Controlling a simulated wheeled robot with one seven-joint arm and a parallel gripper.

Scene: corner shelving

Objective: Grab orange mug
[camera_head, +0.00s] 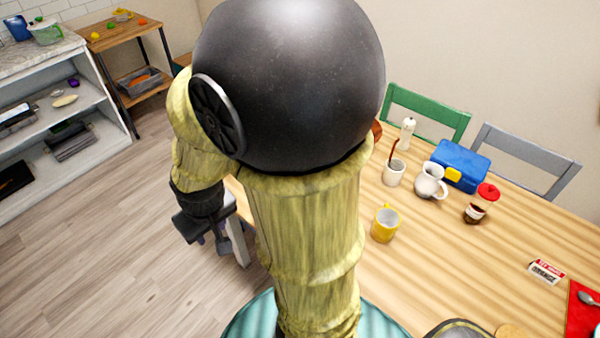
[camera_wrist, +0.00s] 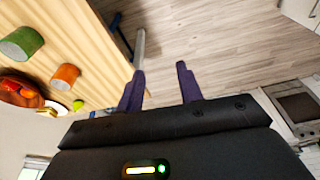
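In the wrist view an orange mug-like cylinder (camera_wrist: 64,77) stands near the edge of the wooden table (camera_wrist: 88,42), left of my gripper (camera_wrist: 160,68); I cannot make out a handle. My gripper's two purple fingers are apart, with only floor visible between them. No orange mug shows in the head view, where my arm covers the middle and much of the table. My gripper (camera_head: 208,235) hangs there beside the table's left side, over the floor, small and dark.
In the wrist view, a green cylinder (camera_wrist: 22,43) and a bowl of red and orange items (camera_wrist: 20,93) stand near the orange one. In the head view, a yellow mug (camera_head: 385,224), white pitcher (camera_head: 430,182) and blue box (camera_head: 461,164) stand on the table. Floor at left is open.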

